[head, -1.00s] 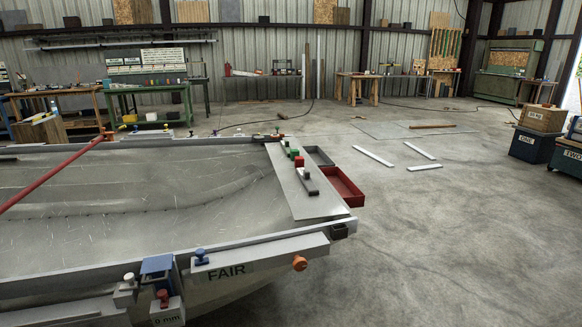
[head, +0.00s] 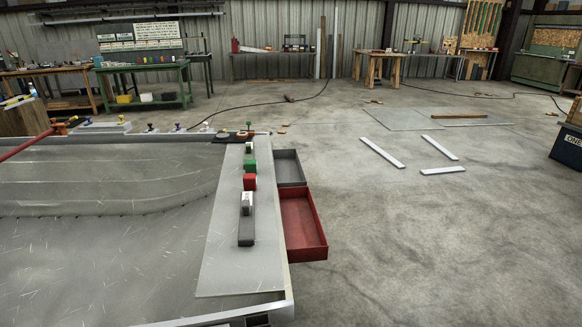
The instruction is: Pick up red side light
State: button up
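A small red block (head: 249,182), which looks like the red side light, sits on the flat grey plate (head: 225,245) across the end of the hull. A similar green block (head: 250,166) sits just behind it. In front of it, a dark bar (head: 246,230) carries a whitish piece (head: 247,198). A small white-topped piece (head: 249,147) stands behind the green block. My gripper is not in view.
An open red tray (head: 304,225) and a grey tray (head: 287,168) adjoin the plate's right edge. A red bar (head: 25,145) slants over the hull at left. White strips (head: 382,153) lie on the floor. The floor at right is mostly clear.

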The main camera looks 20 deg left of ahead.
aim_at(250, 181)
jog(key=i, duration=1)
jog(key=i+l+u, duration=0.15)
jog(key=i, duration=0.85)
jog(key=i+l+u, duration=0.2)
jog(key=i+u, duration=0.3)
jog(key=i+l+u, duration=0.45)
jog(key=i, duration=0.2)
jog(key=i+l+u, duration=0.6)
jog(key=l, duration=0.2)
jog(key=i+l+u, duration=0.1)
jog(key=l, duration=0.2)
